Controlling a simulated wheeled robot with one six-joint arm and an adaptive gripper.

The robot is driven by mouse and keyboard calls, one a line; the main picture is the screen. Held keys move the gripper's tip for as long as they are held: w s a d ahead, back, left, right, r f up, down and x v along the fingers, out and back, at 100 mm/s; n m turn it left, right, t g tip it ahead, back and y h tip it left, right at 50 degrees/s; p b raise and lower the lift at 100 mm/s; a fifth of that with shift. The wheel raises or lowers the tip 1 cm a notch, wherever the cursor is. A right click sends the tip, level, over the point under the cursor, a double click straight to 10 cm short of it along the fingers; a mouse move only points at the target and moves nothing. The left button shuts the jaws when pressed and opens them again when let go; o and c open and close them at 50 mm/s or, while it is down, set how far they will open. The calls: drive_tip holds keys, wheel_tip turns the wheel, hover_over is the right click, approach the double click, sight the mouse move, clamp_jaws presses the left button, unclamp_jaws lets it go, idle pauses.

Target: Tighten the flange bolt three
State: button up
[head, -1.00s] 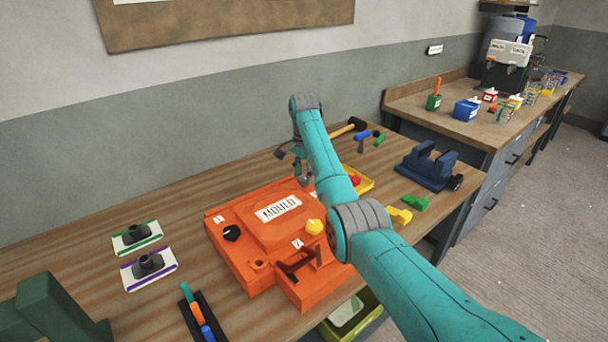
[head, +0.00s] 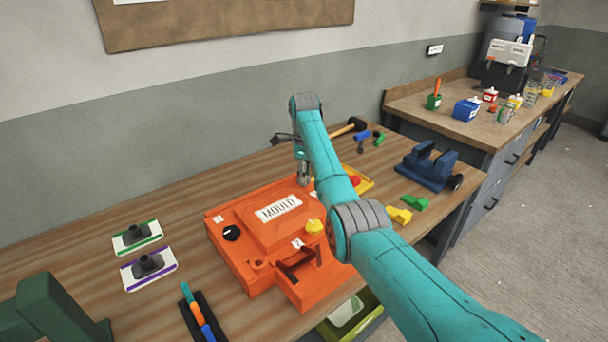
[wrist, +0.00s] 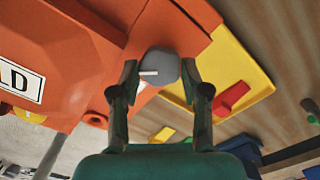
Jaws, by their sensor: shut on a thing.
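The orange mould (head: 230,253) lies on the wooden bench with a "MOULD" plate on top. In the wrist view, my gripper (wrist: 160,75) is closed around a grey round bolt head (wrist: 162,64) with a white line across it. The bolt sits at the mould's (wrist: 75,55) corner, next to a yellow tray. In the head view my gripper (head: 303,180) is at the mould's far right corner, and the bolt is hidden there. A black knob (head: 231,233) and a yellow knob (head: 314,227) stand at other corners of the mould. No number shows beside the grey bolt.
The yellow tray (wrist: 240,72) with a red piece (wrist: 232,98) lies close beside the mould. A mallet (head: 350,127), a blue vice (head: 428,168) and small yellow and green pieces (head: 399,215) lie to the right.

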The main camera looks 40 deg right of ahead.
drive_tip(key=m, duration=0.5)
drive_tip(key=shift+m, duration=0.4)
idle(0.4)
drive_tip(key=o, duration=1.1)
